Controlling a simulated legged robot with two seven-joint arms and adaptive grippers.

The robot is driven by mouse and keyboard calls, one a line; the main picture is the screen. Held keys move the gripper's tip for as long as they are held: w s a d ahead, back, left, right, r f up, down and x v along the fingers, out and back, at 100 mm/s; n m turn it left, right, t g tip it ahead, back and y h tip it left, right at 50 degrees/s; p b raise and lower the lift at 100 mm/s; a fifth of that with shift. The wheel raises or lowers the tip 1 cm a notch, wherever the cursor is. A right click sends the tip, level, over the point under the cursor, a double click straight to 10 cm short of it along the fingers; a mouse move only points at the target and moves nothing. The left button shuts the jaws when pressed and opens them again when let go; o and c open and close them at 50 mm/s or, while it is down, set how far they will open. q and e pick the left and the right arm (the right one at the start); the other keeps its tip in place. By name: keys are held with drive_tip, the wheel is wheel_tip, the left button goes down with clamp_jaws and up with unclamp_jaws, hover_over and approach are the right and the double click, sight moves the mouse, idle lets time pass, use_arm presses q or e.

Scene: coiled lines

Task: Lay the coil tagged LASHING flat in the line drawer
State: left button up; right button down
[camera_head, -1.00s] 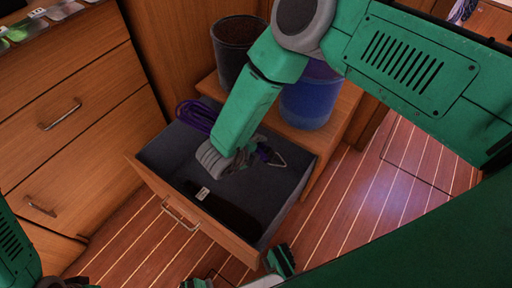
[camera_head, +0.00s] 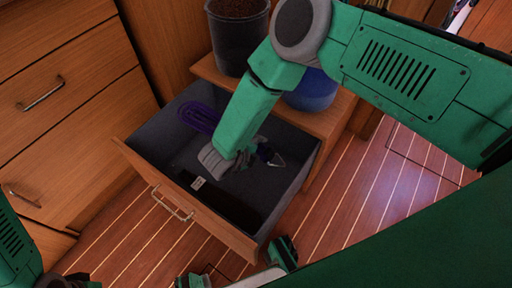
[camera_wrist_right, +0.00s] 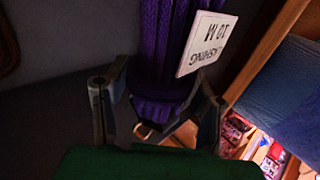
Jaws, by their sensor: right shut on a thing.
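The purple LASHING coil (camera_head: 200,116) shows at the back left inside the open line drawer (camera_head: 137,160), partly hidden behind my right forearm. My right gripper (camera_head: 264,153) is low inside the drawer, with a bit of purple line at its fingers. In the right wrist view, its two fingers (camera_wrist_right: 156,112) are shut around the coil's bound end, and the purple strands (camera_wrist_right: 155,45) run away from it. A white tag reading LASHING 10 M (camera_wrist_right: 205,43) hangs beside the strands, upside down. I cannot tell whether the whole coil touches the drawer floor.
A dark coil or bundle (camera_head: 225,208) with a small white tag lies along the drawer's front. A dark bucket (camera_head: 238,40) and a blue container (camera_head: 312,92) stand on a wooden ledge behind. Closed drawers (camera_head: 60,120) are at left; planked floor is clear at right.

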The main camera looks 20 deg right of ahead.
drive_tip(key=shift+a+f+b, duration=0.1)
drive_tip(key=shift+f+b, duration=1.35)
drive_tip(key=shift+f, duration=9.05)
drive_tip(key=c, duration=0.6)
unclamp_jaws()
drive_tip(key=shift+s+f, duration=0.1)
